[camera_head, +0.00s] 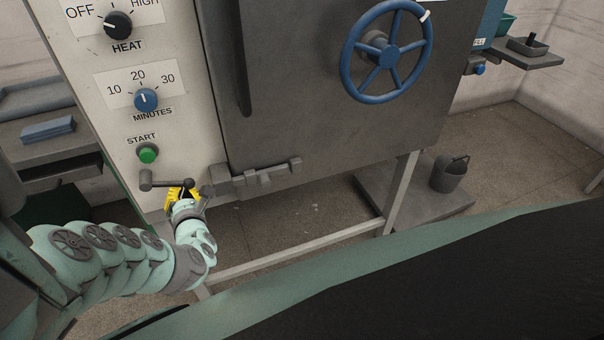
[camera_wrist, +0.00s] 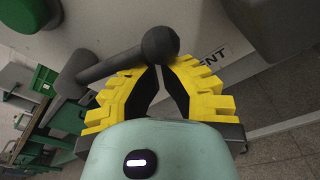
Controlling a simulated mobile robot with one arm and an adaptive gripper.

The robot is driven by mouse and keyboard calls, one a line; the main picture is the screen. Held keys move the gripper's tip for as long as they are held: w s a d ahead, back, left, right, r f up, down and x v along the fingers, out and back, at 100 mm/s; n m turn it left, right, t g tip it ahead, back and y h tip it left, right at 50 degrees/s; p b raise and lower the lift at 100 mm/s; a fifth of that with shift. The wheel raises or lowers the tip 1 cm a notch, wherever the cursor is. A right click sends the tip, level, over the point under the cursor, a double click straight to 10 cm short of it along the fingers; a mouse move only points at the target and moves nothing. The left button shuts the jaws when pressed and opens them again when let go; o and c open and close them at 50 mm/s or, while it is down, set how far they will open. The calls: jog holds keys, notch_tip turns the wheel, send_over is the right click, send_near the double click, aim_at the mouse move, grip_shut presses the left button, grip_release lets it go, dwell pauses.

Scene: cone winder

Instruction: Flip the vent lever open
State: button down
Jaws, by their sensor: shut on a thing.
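The vent lever (camera_head: 160,183) is a dark grey bar with a round knob, low on the white control panel below the green START button. It lies roughly level in the head view, its pivot at the left. In the wrist view the lever (camera_wrist: 112,66) runs from its pivot at the left up to the knob. My gripper (camera_head: 184,192) has yellow fingers and comes from below. In the wrist view my gripper (camera_wrist: 160,72) is shut on the lever at the knob end. The fingers' exact contact is partly hidden behind the knob.
A partly hidden label (camera_wrist: 212,55) reads "ENT". The dark door (camera_head: 310,120) carries a blue handwheel (camera_head: 384,52). A frame bar (camera_head: 300,248) crosses below; a bucket (camera_head: 450,174) stands at right.

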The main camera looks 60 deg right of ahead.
jog(key=shift+s+d+r, duration=0.1)
jog(key=shift+d+r, duration=0.1)
jog(key=shift+r, duration=0.25)
jog(key=shift+s+d+r, duration=0.1)
dwell(0.4)
